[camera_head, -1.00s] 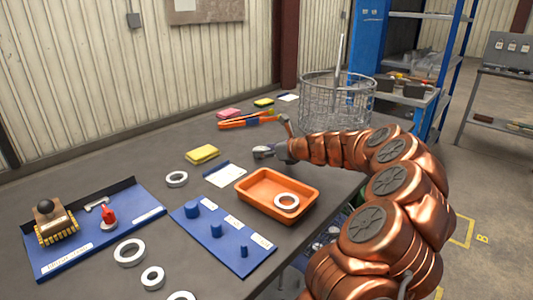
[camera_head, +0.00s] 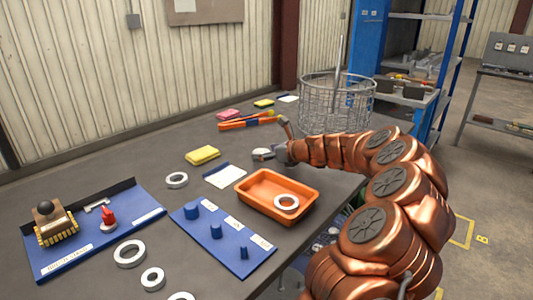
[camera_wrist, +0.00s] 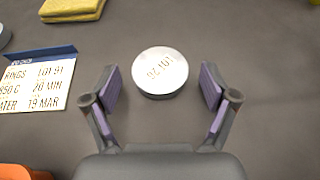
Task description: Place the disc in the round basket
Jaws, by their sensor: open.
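The disc (camera_wrist: 160,72) is a round, pale metal piece with dark marking on its top. It lies flat on the bench and also shows in the head view (camera_head: 263,154). My gripper (camera_wrist: 160,88) is open, with one purple-padded finger on each side of the disc's near part and a gap on both sides. In the head view my gripper (camera_head: 276,151) is just right of the disc and partly hidden by my arm. The round basket (camera_head: 318,105) is a wire mesh drum with an upright rod, standing farther back on the bench, behind my forearm.
An orange tray (camera_head: 251,203) with a white ring in it lies nearer. A label card (camera_head: 225,175), a yellow pad (camera_head: 203,155) and orange-handled tools (camera_head: 246,123) lie around the disc. Blue boards and several rings fill the near left.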

